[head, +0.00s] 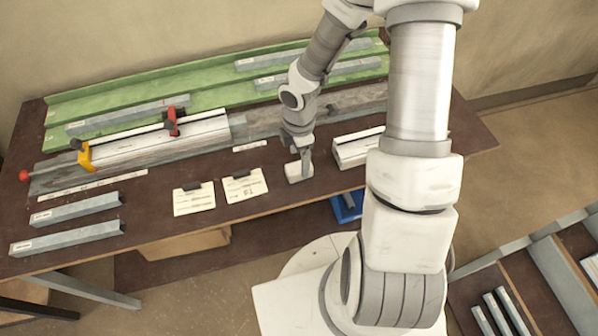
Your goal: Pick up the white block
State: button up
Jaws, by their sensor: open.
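A small white block (294,176) sits on the dark brown bench top near its front edge, right of the paper cards. My gripper (301,168) points down directly over it, with the fingers close to or around the block; at this size I cannot tell whether they touch it. My gripper is open. The fingers and part of the block's top overlap in the head view. A longer white piece (350,149) lies to the right, partly hidden behind my arm.
Two labelled cards (194,199) lie left of the block. Grey profiles (75,207) lie at the left. A fixture with a yellow clamp (84,156) and a red clamp (173,122) stands behind. A green tray (215,86) holds profiles at the back.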

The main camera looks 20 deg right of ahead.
aim_at(299, 167)
jog(key=shift+w+f+b, duration=0.15)
jog(key=shift+f+b, duration=0.4)
jog(key=shift+f, duration=2.4)
grip_shut()
